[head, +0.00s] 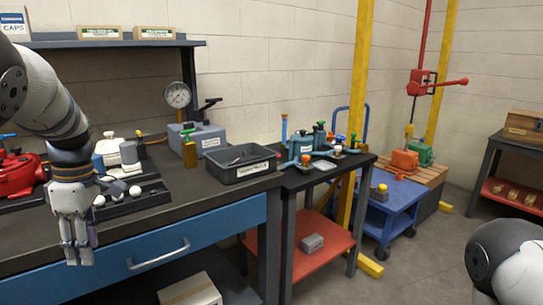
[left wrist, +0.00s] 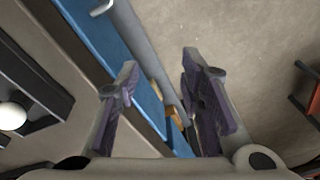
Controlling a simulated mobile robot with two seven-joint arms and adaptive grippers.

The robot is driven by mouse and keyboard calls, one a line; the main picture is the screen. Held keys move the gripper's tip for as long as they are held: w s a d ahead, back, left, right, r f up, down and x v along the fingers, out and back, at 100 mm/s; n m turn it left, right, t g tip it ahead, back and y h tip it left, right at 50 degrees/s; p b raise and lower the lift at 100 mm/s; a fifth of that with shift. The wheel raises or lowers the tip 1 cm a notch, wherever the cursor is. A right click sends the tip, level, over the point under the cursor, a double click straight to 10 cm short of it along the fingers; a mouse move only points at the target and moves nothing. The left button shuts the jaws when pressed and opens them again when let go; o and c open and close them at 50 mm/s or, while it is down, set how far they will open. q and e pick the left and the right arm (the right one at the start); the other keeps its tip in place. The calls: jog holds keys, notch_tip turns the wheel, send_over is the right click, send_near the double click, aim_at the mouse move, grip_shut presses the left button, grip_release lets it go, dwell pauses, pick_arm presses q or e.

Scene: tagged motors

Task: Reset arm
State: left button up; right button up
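My left gripper (head: 78,256) hangs fingers down at the front edge of the workbench (head: 200,205), in front of the blue drawer (head: 170,250). In the left wrist view its two fingers (left wrist: 158,100) stand apart with nothing between them; the blue drawer front and the floor show beyond. A red motor-like unit (head: 16,176) sits on the bench at the far left, partly behind my arm. A black tray (head: 135,203) with white round knobs lies beside the gripper. My right arm shows only as a link at the lower right; its gripper is out of view.
A dark labelled bin (head: 240,174) stands at the bench's right end. Blue units (head: 303,146) crowd the smaller table. A blue cart (head: 400,195) and an orange unit (head: 404,160) stand further right. A cardboard box (head: 190,290) sits below the drawer. Floor at right is clear.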

pick_arm(q)
jog(key=s+d+f+m, duration=0.2)
jog(key=s+f+m, duration=0.25)
jog(key=f, duration=0.35)
jog(key=s+d+f+m+g+y, duration=0.1)
jog(key=s+f+m, duration=0.2)
jog(key=s+f, duration=0.45)
jog(key=s+d+f+m, duration=0.2)
jog(key=s+f+m, duration=0.15)
jog(key=f, duration=0.55)
jog(key=s+d+f+m, duration=0.1)
jog(key=s+d+m, duration=0.2)
jog(key=s, duration=0.3)
jog(key=s+d+f+m+h, duration=0.1)
jog(key=s+d+f+m, duration=0.1)
jog(key=s, duration=0.5)
jog(key=s+d+f+m+h, duration=0.1)
jog(key=s+d+m, duration=0.3)
jog(key=s+d, duration=0.2)
jog(key=shift+s+d+f+m, duration=0.2)
jog(key=shift+s+m, duration=0.2)
jog(key=shift+s, duration=0.15)
